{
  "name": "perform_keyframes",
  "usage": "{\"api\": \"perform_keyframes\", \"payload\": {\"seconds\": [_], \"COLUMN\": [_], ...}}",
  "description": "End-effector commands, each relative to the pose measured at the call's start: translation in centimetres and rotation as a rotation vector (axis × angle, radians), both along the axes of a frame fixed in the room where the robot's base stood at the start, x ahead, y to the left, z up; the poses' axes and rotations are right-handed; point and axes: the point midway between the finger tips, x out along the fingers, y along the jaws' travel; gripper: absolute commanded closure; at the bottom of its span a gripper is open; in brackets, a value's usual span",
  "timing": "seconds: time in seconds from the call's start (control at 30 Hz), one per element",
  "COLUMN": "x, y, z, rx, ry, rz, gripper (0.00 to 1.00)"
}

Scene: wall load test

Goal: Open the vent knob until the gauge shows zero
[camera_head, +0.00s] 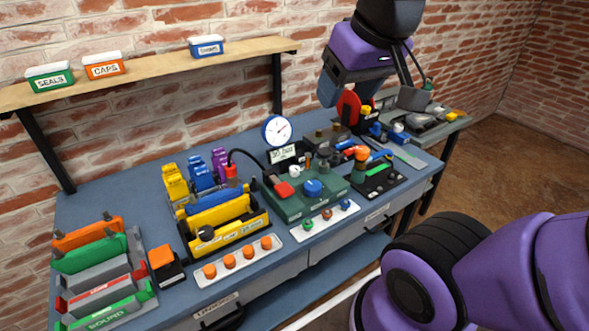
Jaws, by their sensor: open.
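The round gauge (277,130) has a white dial and blue rim and stands at the back of a green panel box (293,209). Its dial is too small to read. The box top has a large blue knob (313,188), a red block-like control (284,190) and a white round part (295,171). I cannot read which is the vent knob. My gripper (350,78) is at the end of the purple arm, up and right of the box, apart from the knobs. It is open; its fingertips are hard to make out and nothing shows held.
A yellow tool carrier (222,222) stands left of the box, and a white strip with orange knobs (238,262) lies in front. Coloured trays fill the bench's left end. Hand tools (378,178) lie to the right. A wall shelf (160,70) runs above.

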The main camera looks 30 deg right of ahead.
Motion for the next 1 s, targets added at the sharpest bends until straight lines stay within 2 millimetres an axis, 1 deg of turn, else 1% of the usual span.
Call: {"api": "perform_keyframes", "payload": {"seconds": [0.03, 0.27, 0.47, 0.6, 0.67, 0.77, 0.9, 0.97, 1.0], "x": [1.3, 7.5, 13.0, 16.7, 18.3, 20.8, 24.1, 25.5, 26.3], "y": [-0.2, -1.1, -2.3, -3.3, -3.7, -4.5, -5.8, -6.3, -6.7], "z": [-0.1, -0.8, -2.6, -4.6, -5.6, -7.5, -10.6, -12.1, -13.2], "rx": [0.007, 0.042, 0.070, 0.087, 0.093, 0.104, 0.117, 0.122, 0.124], "ry": [0.018, 0.080, 0.134, 0.171, 0.188, 0.213, 0.251, 0.266, 0.277], "rz": [-0.018, -0.114, -0.198, -0.259, -0.285, -0.329, -0.391, -0.417, -0.435], "gripper": [0.37, 0.37, 0.37, 0.37, 0.37, 0.37, 0.37, 0.37, 0.37]}}
